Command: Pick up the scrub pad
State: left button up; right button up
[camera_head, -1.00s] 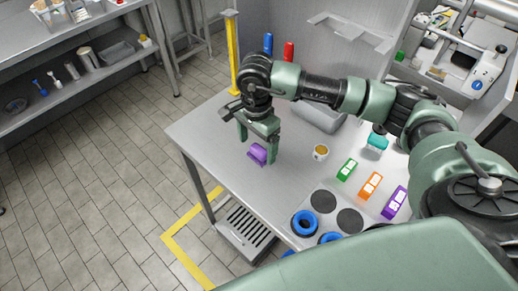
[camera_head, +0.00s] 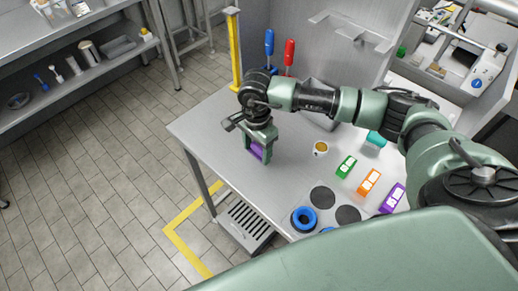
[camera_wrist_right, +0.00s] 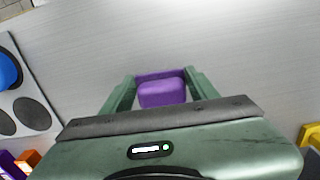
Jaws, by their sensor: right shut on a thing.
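The purple scrub pad (camera_head: 257,151) is at the left part of the steel table (camera_head: 222,160). My right gripper (camera_head: 258,156) is over it with the fingers pointing down, shut on the pad. In the right wrist view the purple pad (camera_wrist_right: 161,91) sits between the two green fingers of the right gripper (camera_wrist_right: 161,88). I cannot tell whether the pad is touching the table or just off it. My left gripper is not in view.
A cup (camera_head: 321,148), a teal item (camera_head: 376,139) and green (camera_head: 346,166), orange (camera_head: 369,181) and purple (camera_head: 393,198) blocks stand to the right. A blue ring (camera_head: 304,219) lies on a plate with dark circles. Blue (camera_head: 269,44) and red (camera_head: 290,52) handles stand behind.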

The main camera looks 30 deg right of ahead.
aim_at(257, 148)
notch_tip(257, 148, up, 20)
jog(key=b, duration=0.4)
jog(key=shift+b, duration=0.3)
